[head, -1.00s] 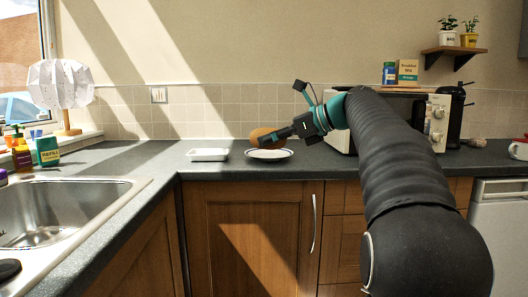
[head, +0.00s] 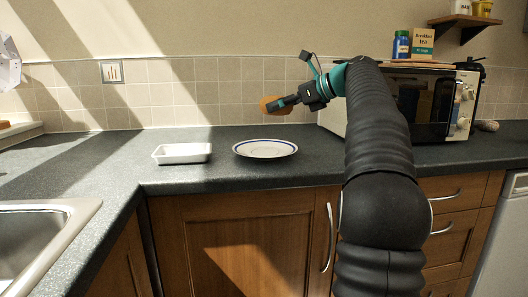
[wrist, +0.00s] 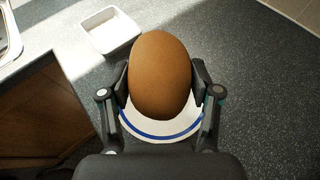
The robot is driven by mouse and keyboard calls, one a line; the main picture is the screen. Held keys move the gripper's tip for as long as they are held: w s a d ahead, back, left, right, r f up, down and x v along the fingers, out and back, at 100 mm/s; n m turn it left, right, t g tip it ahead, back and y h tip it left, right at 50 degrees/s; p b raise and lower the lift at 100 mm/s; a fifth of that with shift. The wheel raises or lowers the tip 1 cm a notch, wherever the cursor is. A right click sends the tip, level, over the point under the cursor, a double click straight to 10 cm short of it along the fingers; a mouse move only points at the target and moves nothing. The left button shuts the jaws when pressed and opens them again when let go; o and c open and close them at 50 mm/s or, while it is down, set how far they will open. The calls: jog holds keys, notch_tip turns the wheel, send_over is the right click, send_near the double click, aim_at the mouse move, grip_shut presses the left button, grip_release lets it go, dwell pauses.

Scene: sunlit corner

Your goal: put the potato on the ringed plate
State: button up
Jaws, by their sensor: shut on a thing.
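The brown potato (head: 270,105) is held in my gripper (head: 284,103), up above the counter. In the wrist view the potato (wrist: 160,75) sits between the two fingers of my gripper (wrist: 160,88), which press on its sides. The ringed plate (head: 265,154), white with a blue ring, lies on the counter below the potato in the head view. In the wrist view the plate (wrist: 160,129) shows under the potato, which hides much of it. The plate's visible part is bare.
A white rectangular dish (head: 182,159) stands left of the plate. The microwave (head: 425,110) is at the right, behind my arm. The sink (head: 35,235) is at the lower left. Dark counter (head: 225,175) is free around the plate, and its front edge is near.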

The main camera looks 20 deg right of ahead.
jog(key=d+m+h, duration=0.1)
jog(key=d, duration=0.8)
send_over(268, 153)
jog(key=shift+m+t, duration=0.3)
jog(key=shift+t, duration=0.1)
jog(key=f, duration=0.6)
jog(key=shift+w+d+f, duration=0.15)
jog(key=shift+d+f, duration=0.05)
jog(key=shift+f, duration=0.2)
jog(key=shift+h, duration=0.3)
jog(key=shift+a+f+b, duration=0.1)
jog(key=shift+f+b, duration=0.55)
jog(key=shift+f, duration=1.35)
jog(key=shift+f, duration=0.1)
jog(key=o, duration=1.3)
jog(key=shift+f, duration=0.1)
jog(key=shift+r, duration=0.2)
jog(key=v, duration=1.2)
jog(key=shift+f, duration=0.1)
